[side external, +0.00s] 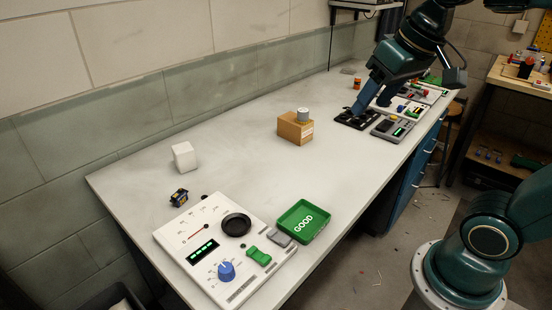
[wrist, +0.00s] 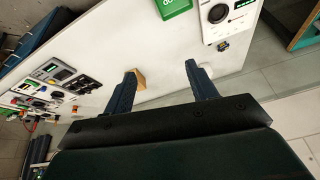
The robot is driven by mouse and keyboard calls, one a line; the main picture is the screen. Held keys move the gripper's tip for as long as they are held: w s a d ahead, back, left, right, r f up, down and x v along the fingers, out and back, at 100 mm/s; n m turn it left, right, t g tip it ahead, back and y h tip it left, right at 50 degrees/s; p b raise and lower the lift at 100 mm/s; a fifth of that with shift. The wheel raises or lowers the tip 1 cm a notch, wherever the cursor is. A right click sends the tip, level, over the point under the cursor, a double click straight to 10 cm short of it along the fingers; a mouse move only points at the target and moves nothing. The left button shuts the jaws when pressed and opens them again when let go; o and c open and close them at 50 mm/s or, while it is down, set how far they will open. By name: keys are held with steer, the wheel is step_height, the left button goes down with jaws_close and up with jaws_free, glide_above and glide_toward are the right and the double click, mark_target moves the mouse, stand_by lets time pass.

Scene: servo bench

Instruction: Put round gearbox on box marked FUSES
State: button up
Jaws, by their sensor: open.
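The round gearbox appears to be the small grey cylinder (side external: 304,114) standing upright on top of a tan cardboard box (side external: 291,129) near the middle of the bench. The box has a pale label on its right face, too small to read. In the wrist view the tan box (wrist: 139,80) shows partly beside the left finger; the cylinder cannot be made out there. My gripper (side external: 371,103) is open and empty, to the right of the box and apart from it, over the black tray area. Both fingers show spread in the wrist view (wrist: 160,68).
A black compartment tray (side external: 345,118) and grey device (side external: 392,128) lie by my gripper, with more panels behind. A white block (side external: 184,156), small dark servo (side external: 179,196), white test panel (side external: 205,225) and green GOOD tray (side external: 303,222) are at the near end. The bench around the box is clear.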

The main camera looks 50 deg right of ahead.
steer(key=s+a+f+n, duration=0.1)
steer(key=s+f+n, duration=0.1)
steer(key=s+f, duration=0.3)
steer(key=shift+s+a+t, duration=0.2)
steer(key=shift+s+t, duration=0.2)
steer(key=shift+s, duration=0.35)
steer(key=shift+f, duration=0.1)
stand_by(0.6)
